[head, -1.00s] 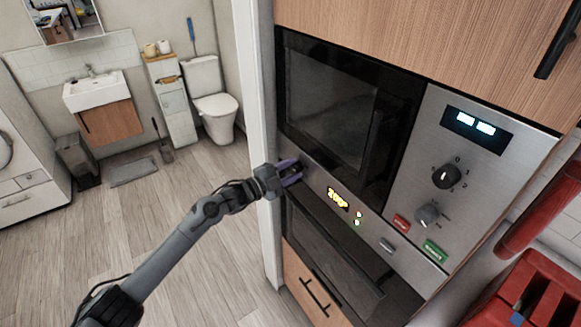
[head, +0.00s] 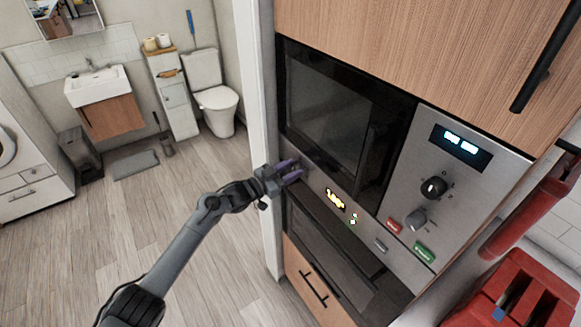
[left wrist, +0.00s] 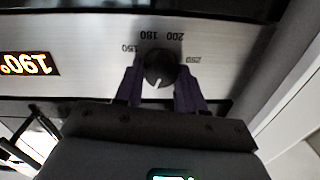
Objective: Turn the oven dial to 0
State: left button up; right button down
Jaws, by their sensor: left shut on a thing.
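The oven dial (left wrist: 160,68) is a round dark knob with a white mark, on the steel strip of the oven. Temperature numbers, upside down in the left wrist view, stand along its upper side there; the white mark points toward the bottom of that picture. My left gripper (head: 291,171) is at the strip's left end in the head view and hides the dial there. In the left wrist view its purple fingers (left wrist: 160,88) are on both sides of the dial, shut on it. The oven display (left wrist: 30,64) appears to read 190°, upside down. My right gripper is out of view.
A microwave (head: 330,105) is above the strip, with its own knobs (head: 434,188) to the right. The oven door (head: 325,250) is below. A white door frame (head: 255,120) stands close left of the gripper. A red object (head: 530,290) is at lower right.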

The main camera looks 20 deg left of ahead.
pick_arm(q)
jog(key=shift+r+n+p, duration=0.1)
jog(key=shift+n+p, duration=0.65)
jog(key=shift+n, duration=1.15)
jog(key=o, duration=1)
jog(key=shift+o, duration=0.2)
jog(key=shift+a, duration=0.1)
jog(key=shift+s+a, duration=0.35)
jog(key=shift+s, duration=0.2)
jog(key=v, duration=0.9)
jog(key=shift+s, duration=0.15)
